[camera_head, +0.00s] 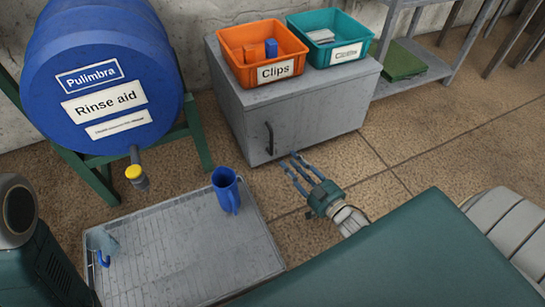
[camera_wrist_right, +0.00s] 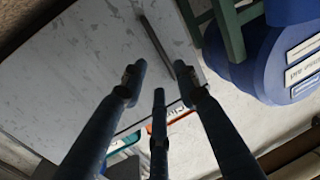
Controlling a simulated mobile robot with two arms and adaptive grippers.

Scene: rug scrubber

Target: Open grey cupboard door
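The grey cupboard (camera_head: 318,112) stands against the wall, and its front looks closed. Its dark upright handle (camera_head: 268,138) is near the left side of the front. My right gripper (camera_head: 302,162) has its blue fingers spread and empty. In the head view it is in front of the cupboard, to the right of and slightly below the handle. In the right wrist view the picture is turned over: the fingers (camera_wrist_right: 158,82) point at the grey front (camera_wrist_right: 75,70), and the handle (camera_wrist_right: 156,44) shows as a dark bar beyond the fingertips, apart from them. My left gripper is not in view.
An orange Clips bin (camera_head: 247,66) and a teal bin (camera_head: 303,48) sit on the cupboard. A blue Rinse aid barrel (camera_head: 60,40) on a green stand is left. A grey ribbed tray (camera_head: 180,262) with a blue jug (camera_head: 227,192) lies in front. Shelving (camera_head: 440,68) stands right.

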